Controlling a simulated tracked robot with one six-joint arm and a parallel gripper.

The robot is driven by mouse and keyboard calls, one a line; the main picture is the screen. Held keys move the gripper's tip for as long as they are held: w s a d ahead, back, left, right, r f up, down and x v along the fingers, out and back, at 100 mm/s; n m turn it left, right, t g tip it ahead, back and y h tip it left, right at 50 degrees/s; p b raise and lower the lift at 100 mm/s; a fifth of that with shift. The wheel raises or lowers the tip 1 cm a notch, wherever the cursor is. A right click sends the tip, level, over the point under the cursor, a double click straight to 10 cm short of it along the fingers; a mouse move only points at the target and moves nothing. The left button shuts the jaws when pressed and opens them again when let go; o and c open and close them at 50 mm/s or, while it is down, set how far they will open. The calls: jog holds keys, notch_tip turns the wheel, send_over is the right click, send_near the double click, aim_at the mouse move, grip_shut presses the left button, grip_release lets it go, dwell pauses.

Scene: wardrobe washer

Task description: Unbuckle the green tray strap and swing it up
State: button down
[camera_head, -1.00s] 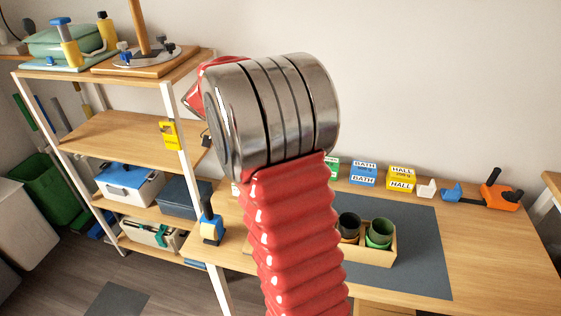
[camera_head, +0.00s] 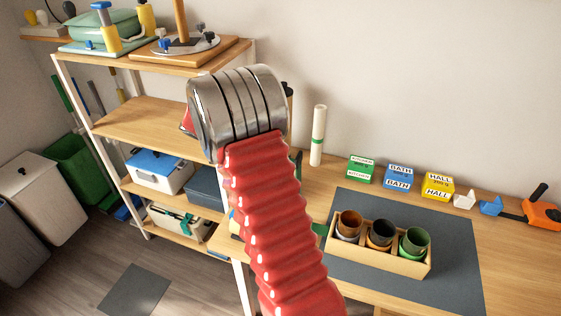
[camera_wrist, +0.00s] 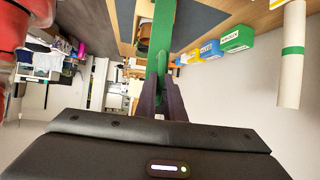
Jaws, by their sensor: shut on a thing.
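My gripper (camera_wrist: 158,98) shows in the wrist view with its dark fingers shut on a long green strap (camera_wrist: 165,40). The strap runs from the fingers to the top of that picture, across the wooden tray. In the head view my red arm and its metal joint hide the gripper. A short green piece (camera_head: 320,229) shows beside the arm at the left end of the wooden tray (camera_head: 385,262); it looks like part of the strap. The tray holds three cups, brown, black and green. The buckle cannot be made out.
The tray stands on a grey mat (camera_head: 455,270) on the bench. Behind it are a white roll with a green band (camera_head: 318,140) and green, blue and yellow label boxes (camera_head: 398,178). A shelf unit (camera_head: 150,120) stands left. Bare mat lies right of the tray.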

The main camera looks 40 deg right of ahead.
jog(key=shift+a+f, duration=0.1)
jog(key=shift+f, duration=0.15)
jog(key=c, duration=2.3)
grip_release()
jog(key=o, duration=0.5)
jog(key=shift+a, duration=0.1)
jog(key=shift+c, duration=0.2)
jog(key=shift+w+r, duration=0.1)
jog(key=shift+r, duration=0.05)
jog(key=v, duration=1.3)
jog(key=shift+a, duration=0.3)
jog(key=shift+w+r, duration=0.1)
jog(key=shift+r, duration=0.1)
